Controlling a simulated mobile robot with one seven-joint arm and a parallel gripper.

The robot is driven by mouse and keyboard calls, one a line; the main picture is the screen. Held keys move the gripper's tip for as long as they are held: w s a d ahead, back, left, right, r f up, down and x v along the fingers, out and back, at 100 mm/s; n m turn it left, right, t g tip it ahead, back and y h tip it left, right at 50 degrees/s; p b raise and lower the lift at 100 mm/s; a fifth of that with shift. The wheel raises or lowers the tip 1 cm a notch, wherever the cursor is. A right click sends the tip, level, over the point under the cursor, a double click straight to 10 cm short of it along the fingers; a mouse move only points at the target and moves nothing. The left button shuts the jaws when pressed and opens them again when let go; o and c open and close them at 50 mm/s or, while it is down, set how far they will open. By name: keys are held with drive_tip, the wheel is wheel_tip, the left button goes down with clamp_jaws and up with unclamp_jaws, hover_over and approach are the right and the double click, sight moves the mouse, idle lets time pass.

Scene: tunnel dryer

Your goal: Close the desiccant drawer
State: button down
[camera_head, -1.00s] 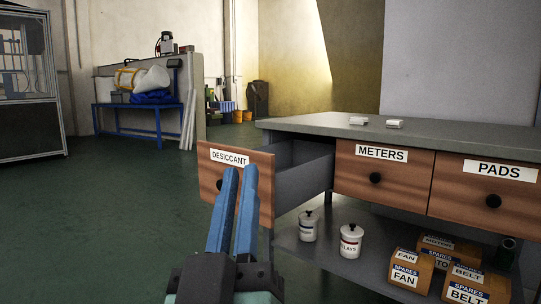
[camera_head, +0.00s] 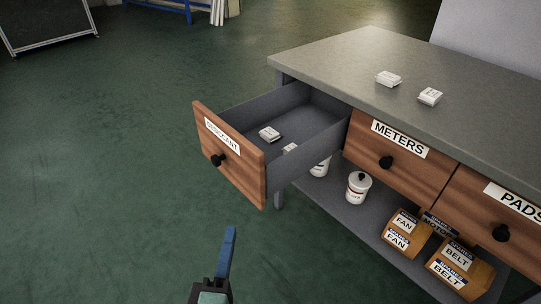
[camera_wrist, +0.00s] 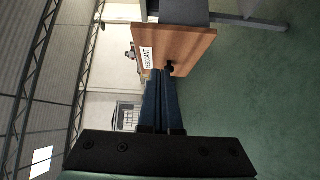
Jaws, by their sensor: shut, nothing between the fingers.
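The desiccant drawer (camera_head: 228,157) stands pulled far out of the bench. It has a wooden front with a white label and a black round knob (camera_head: 218,160). Two small white packets (camera_head: 269,134) lie inside it. My gripper (camera_head: 231,232) is shut and empty, below and in front of the drawer front, apart from it in the head view. In the wrist view the drawer front (camera_wrist: 186,48) is ahead, its knob (camera_wrist: 170,68) close to the line of my blue fingertips (camera_wrist: 160,74). Whether they touch there I cannot tell.
Two white packets (camera_head: 388,78) lie on the grey bench top (camera_head: 350,62). A lidded jar (camera_head: 359,187) and spares boxes (camera_head: 405,232) stand on the lower shelf.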

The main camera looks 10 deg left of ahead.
approach(256, 176)
drive_tip(key=w+a, duration=0.3)
drive_tip(key=a, duration=0.1)
drive_tip(key=w+d+p, duration=0.1)
drive_tip(key=w+d, duration=0.1)
drive_tip(key=shift+w+d+f+p, duration=0.15)
drive_tip(key=shift+w+d+p, duration=0.1)
drive_tip(key=shift+d+p, duration=0.1)
drive_tip(key=shift+w+d, duration=0.2)
drive_tip(key=shift+w, duration=0.05)
